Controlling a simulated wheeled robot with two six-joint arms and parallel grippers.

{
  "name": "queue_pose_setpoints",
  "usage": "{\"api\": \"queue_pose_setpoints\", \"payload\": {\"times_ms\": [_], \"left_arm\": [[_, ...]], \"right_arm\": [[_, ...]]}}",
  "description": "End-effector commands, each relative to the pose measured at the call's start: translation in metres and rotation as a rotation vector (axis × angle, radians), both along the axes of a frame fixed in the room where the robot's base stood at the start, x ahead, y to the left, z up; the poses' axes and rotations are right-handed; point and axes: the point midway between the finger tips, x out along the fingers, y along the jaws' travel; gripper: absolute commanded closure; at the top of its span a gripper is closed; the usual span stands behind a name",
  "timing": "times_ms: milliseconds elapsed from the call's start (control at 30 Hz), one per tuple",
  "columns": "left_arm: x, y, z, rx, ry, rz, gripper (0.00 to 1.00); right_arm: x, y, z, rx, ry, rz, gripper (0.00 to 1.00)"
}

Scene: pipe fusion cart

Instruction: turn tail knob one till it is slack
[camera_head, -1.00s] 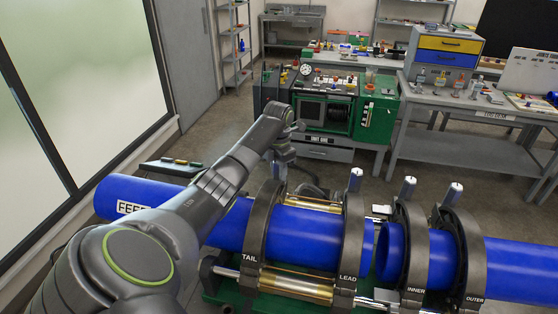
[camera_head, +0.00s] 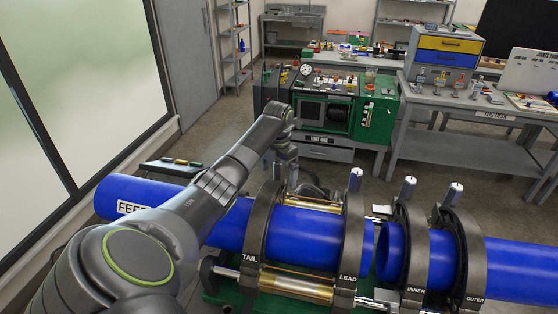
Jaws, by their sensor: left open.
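The tail clamp (camera_head: 254,238), a dark ring marked TAIL, sits around the blue pipe (camera_head: 308,238). My left gripper (camera_head: 283,176) points down at the top of this clamp and is open. Tail knob one is hidden behind my gripper and wrist, so I cannot tell whether the fingers touch it. Silver knobs stand upright on the lead clamp (camera_head: 350,240), the inner clamp (camera_head: 413,255) and the outer clamp (camera_head: 469,255). My right gripper is not in view.
A second blue pipe (camera_head: 518,268) runs through the inner and outer clamps, with a gap between the pipe ends. Brass cylinders (camera_head: 296,285) lie along the cart.

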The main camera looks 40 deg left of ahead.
Motion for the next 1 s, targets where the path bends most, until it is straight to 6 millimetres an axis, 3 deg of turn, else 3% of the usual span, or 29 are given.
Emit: {"api": "queue_pose_setpoints", "payload": {"times_ms": [267, 700, 1000], "left_arm": [[0.0, 0.0, 0.003, 0.0, 0.0, -0.001, 0.0], [0.0, 0.0, 0.052, 0.0, -0.001, 0.0, 0.0], [0.0, 0.0, 0.06, -0.001, 0.001, 0.0, 0.0]], "right_arm": [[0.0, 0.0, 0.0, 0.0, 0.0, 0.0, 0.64], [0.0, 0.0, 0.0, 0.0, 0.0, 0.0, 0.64], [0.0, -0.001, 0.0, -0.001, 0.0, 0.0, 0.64]]}}
